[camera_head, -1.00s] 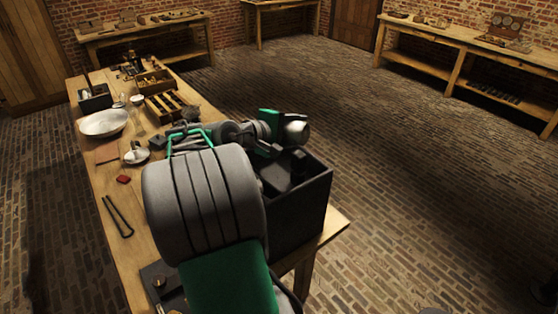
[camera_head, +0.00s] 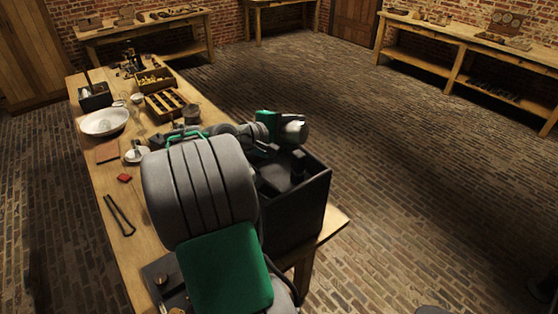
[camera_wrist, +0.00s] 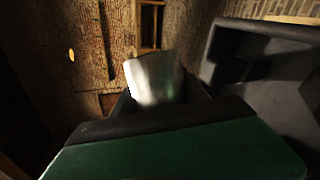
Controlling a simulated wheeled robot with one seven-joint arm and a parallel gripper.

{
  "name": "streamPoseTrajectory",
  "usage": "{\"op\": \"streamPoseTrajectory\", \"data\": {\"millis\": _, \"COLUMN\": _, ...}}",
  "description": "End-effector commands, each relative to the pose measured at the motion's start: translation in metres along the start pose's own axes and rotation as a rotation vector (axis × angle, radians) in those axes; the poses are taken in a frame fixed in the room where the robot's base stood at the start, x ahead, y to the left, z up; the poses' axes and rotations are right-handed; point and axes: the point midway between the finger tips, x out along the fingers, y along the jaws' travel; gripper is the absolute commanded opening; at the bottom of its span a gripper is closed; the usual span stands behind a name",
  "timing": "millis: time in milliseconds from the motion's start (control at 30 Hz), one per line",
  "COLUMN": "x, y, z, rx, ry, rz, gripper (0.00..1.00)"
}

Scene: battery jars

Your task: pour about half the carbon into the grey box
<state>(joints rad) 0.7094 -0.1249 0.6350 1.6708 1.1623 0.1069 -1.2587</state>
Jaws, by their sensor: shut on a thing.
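My gripper (camera_wrist: 160,97) is shut on a silvery metal cup (camera_wrist: 153,78), which shows between the dark fingers in the wrist view. In the head view the cup (camera_head: 293,130) is at the gripper's end, above the far side of the dark grey box (camera_head: 302,218). The grey box is open at the top and stands at the table's right edge; it also shows at the right in the wrist view (camera_wrist: 287,98). A dark block-like shape shows inside it. No carbon can be made out, and the cup's contents are hidden.
The wooden table (camera_head: 98,177) carries a white dish (camera_head: 104,121), a divided wooden tray (camera_head: 165,104), a dark jar (camera_head: 192,114), a small red item (camera_head: 125,178) and black tongs (camera_head: 119,216). My arm hides part of the table.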

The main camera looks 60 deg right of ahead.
Motion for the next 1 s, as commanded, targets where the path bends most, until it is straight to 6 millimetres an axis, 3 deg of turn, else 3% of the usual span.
{"op": "streamPoseTrajectory", "data": {"millis": 1000, "x": 0.0008, "y": -0.004, "z": -0.0027, "rx": -0.073, "ry": -0.032, "rz": 0.023, "gripper": 0.09}}
